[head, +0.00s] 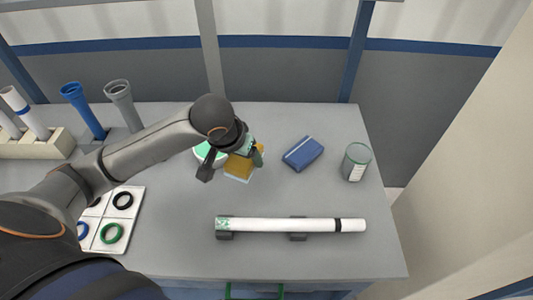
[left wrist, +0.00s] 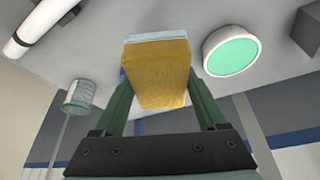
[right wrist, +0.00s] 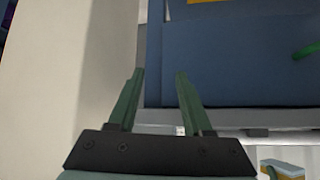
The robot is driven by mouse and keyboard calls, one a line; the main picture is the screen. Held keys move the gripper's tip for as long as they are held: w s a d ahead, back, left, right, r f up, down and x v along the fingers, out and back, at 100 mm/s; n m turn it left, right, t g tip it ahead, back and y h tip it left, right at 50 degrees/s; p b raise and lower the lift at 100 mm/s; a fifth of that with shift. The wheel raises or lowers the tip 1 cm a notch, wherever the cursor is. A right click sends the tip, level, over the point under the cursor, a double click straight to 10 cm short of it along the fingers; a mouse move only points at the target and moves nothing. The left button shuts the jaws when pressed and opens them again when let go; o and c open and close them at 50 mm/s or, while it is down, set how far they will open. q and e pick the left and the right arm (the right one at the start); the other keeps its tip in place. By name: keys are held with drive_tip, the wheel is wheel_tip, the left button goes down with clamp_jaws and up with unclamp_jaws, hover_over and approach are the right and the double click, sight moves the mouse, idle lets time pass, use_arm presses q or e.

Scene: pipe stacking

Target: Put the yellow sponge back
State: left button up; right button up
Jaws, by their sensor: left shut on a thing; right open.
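The yellow sponge (head: 240,165) has a pale light-blue layer on one side. In the head view it is near the middle of the grey table, partly covered by my left gripper (head: 232,165). In the left wrist view the sponge (left wrist: 157,75) sits between the two green fingers of my left gripper (left wrist: 158,95), which is shut on it. I cannot tell whether the sponge touches the table. My right gripper (right wrist: 158,95) is open and empty in the right wrist view, in front of a blue panel, and is not in the head view.
A green-topped white round dish (head: 208,153) is just left of the sponge. A blue block (head: 303,153) and a can (head: 355,162) stand to the right. A white pipe (head: 290,225) lies on holders in front. A ring tray (head: 110,243) and pipe rack (head: 38,145) are at left.

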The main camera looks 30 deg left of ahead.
use_arm(q)
drive_tip(key=w+a+f, duration=0.2)
drive_tip(key=w+f, duration=0.2)
drive_tip(key=w, duration=0.5)
drive_tip(key=b, duration=0.1)
hover_over(264, 157)
wheel_tip(264, 157, down, 6)
drive_tip(key=shift+a+r, duration=0.1)
drive_tip(key=shift+r, duration=0.1)
drive_tip(key=shift+w+f, duration=0.1)
drive_tip(key=shift+f, duration=1.55)
drive_tip(key=shift+f, duration=0.2)
drive_tip(key=o, duration=1.1)
